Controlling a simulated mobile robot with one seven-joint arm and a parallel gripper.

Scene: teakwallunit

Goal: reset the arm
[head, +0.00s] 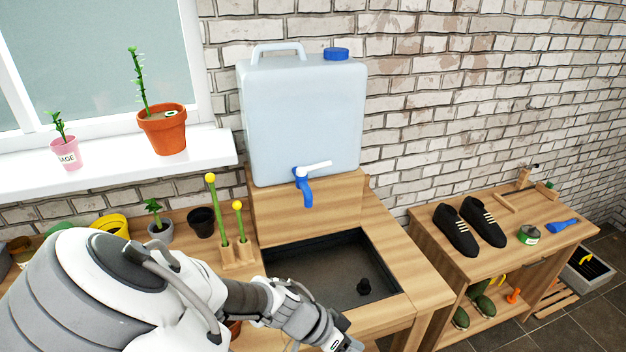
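My arm reaches in from the lower left of the head view, white and grey, and crosses in front of the wooden bench. Its end with my gripper (345,340) is at the bottom edge, in front of the sink's near rim. The fingers are small and partly cut off by the frame, so I cannot tell whether they are open or shut. No held object shows.
A dark sink (325,265) is set in the wooden bench (405,245). A water container (303,115) with a blue tap stands behind it. Pots (202,222) and yellow-tipped sticks (213,205) are near my arm. Shoes (457,228) stand on a right-hand shelf unit (485,262).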

